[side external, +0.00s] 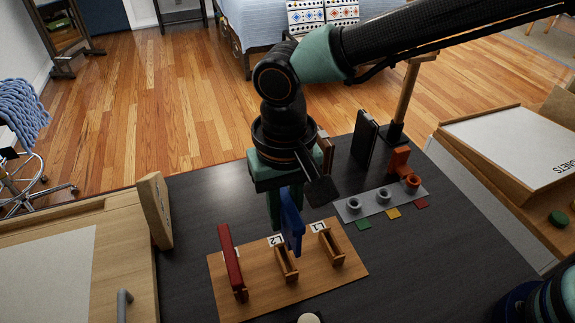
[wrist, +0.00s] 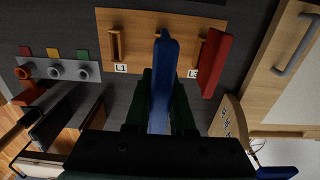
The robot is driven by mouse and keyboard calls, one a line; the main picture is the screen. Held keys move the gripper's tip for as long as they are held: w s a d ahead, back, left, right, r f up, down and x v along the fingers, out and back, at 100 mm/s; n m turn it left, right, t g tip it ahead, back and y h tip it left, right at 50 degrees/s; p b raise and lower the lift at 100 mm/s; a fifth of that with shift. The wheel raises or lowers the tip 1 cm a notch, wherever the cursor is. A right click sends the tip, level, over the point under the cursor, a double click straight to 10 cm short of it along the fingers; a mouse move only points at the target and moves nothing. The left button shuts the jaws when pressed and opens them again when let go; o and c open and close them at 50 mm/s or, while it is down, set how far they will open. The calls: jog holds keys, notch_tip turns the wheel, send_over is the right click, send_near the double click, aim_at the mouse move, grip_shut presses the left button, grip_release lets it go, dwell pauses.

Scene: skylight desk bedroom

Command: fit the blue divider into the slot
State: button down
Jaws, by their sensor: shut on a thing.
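My gripper (side external: 282,200) points down over the wooden board (side external: 345,277) and is shut on the blue divider (side external: 292,222). In the wrist view the blue divider (wrist: 165,62) stands between the fingers (wrist: 161,103) and hides the middle of the board. The board has wooden slots. The right slot (side external: 331,247), labelled L1, is empty. The middle slot (side external: 287,265), labelled L2, lies just below the divider's lower end. I cannot tell whether they touch. A red divider (side external: 231,262) stands upright at the board's left, by the L3 label (wrist: 193,73).
A grey strip with several round holders (side external: 383,196) and coloured squares lies right of the board. A black upright panel (side external: 364,138) and a wooden-handled post (side external: 405,100) stand behind it. A wooden tray (side external: 130,230) is at left. Dark desk (side external: 195,205) is bare behind the board.

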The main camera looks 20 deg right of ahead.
aim_at(286, 235)
jog(key=shift+f, duration=0.1)
jog(key=shift+f, duration=2.8)
jog(key=shift+f, duration=1.85)
jog(key=c, duration=0.7)
grip_release()
notch_tip(286, 235, up, 12)
jog(key=shift+r, duration=0.1)
jog(key=shift+d, duration=0.1)
